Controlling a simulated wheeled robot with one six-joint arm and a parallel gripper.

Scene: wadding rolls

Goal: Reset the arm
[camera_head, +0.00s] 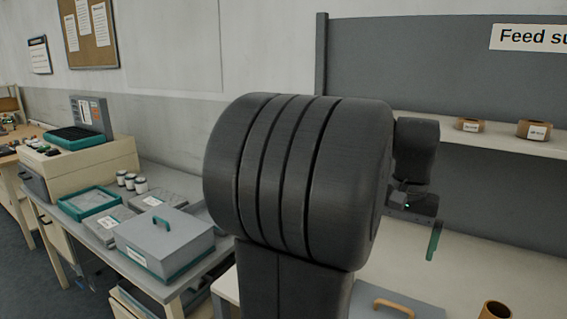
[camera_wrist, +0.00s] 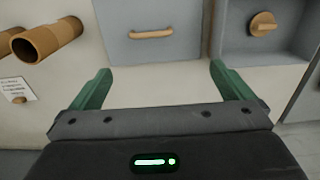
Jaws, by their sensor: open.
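My gripper (camera_wrist: 160,85) shows in the wrist view with its two green fingers spread wide and nothing between them. In the head view my gripper (camera_head: 434,242) is seen from the side at the right, in front of the grey unit, with a green finger pointing down. My own dark arm covers the middle of the head view and hides what is behind it.
A brown tube (camera_head: 495,310) is at the lower right; tubes (camera_wrist: 47,40) also show in the wrist view. A grey lidded box (camera_head: 164,243) stands on the left table.

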